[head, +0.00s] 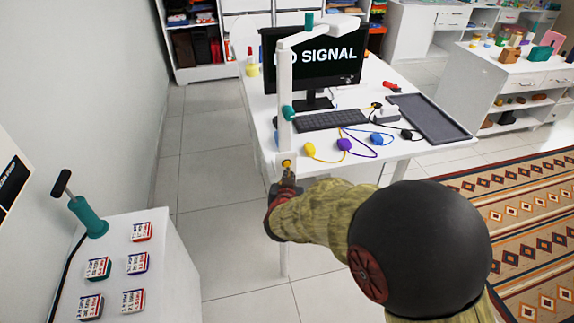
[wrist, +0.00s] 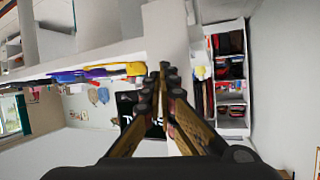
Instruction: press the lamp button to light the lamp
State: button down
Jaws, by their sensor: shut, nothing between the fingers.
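The lamp (head: 285,95) is a white jointed arm with teal joints, standing at the near left corner of the white desk (head: 385,165). Its upper arm reaches right above the monitor. I see no clear glow from it. A small yellow button (head: 286,163) shows low on its base. My gripper (head: 289,176) is shut and empty just below the button, very close to it; I cannot tell whether they touch. In the wrist view my gripper (wrist: 164,72) has its fingertips together in front of a white upright part, and the button is not clearly visible.
On the desk are a monitor (head: 318,58), a keyboard (head: 330,120), a dark tray (head: 428,118) and yellow, purple and blue plugs with cords. A white cabinet (head: 165,265) with several small boxes and a teal-based lever (head: 92,222) stands at left. Tiled floor lies between.

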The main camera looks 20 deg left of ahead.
jog(key=shift+w, duration=0.15)
dwell(0.4)
jog(key=shift+w+a+p, duration=0.2)
jog(key=shift+w+p, duration=0.05)
jog(key=shift+p, duration=0.05)
jog(key=shift+w+a, duration=0.2)
jog(key=shift+w, duration=0.15)
dwell(0.8)
jog(key=shift+s, duration=0.15)
jog(key=shift+s+d, duration=0.45)
jog(key=shift+s, duration=0.15)
jog(key=shift+s, duration=0.1)
jog(key=s+d, duration=0.1)
jog(key=s, duration=0.1)
jog(key=s+d, duration=0.1)
jog(key=s, duration=0.1)
jog(key=shift+d+p, duration=0.3)
jog(key=shift+p, duration=0.1)
dwell(0.7)
